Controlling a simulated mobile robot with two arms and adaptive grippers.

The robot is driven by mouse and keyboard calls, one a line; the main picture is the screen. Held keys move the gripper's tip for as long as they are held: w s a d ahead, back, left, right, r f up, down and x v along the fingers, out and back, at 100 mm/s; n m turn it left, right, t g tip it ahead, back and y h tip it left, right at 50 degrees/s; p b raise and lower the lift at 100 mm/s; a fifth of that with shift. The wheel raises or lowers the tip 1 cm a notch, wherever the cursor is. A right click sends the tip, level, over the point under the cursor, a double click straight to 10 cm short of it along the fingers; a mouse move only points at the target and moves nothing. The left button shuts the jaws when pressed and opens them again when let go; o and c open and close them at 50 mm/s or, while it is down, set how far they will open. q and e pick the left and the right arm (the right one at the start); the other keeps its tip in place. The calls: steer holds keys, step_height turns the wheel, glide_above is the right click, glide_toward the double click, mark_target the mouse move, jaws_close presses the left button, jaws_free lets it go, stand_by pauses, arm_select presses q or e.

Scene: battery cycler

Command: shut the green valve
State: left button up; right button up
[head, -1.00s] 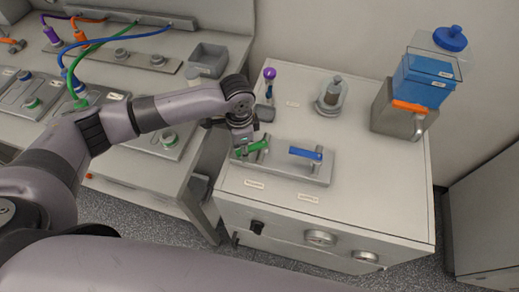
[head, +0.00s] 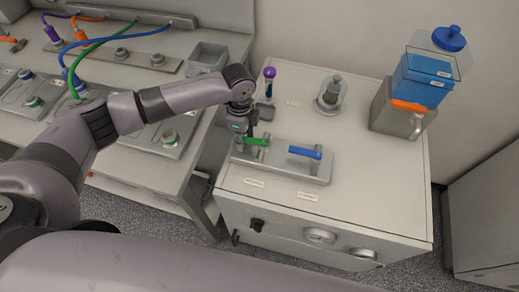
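The green valve handle (head: 257,142) stands on a grey plate (head: 318,177) on top of the white cabinet. It points left to right, roughly parallel to the blue valve handle (head: 305,152) to its right on the same plate. My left gripper (head: 246,142) points down at the left end of the green handle. Its fingers are small and partly hidden, so I cannot tell whether they grip the handle or only touch it. My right gripper is out of view.
A purple-topped item (head: 269,73) and a grey fitting (head: 332,94) stand behind the valves. A blue container in a grey holder (head: 392,118) is at the back right. A bench with cables and a grey bin (head: 208,57) is at the left.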

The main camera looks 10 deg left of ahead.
arm_select(q)
steer(key=c, duration=0.3)
steer(key=shift+c, duration=0.2)
steer(key=shift+w+p, duration=0.2)
steer(key=shift+p, duration=0.1)
steer(key=shift+o, duration=1.2)
step_height(320, 180, up, 8)
steer(key=p, duration=0.8)
steer(key=shift+w, duration=0.15)
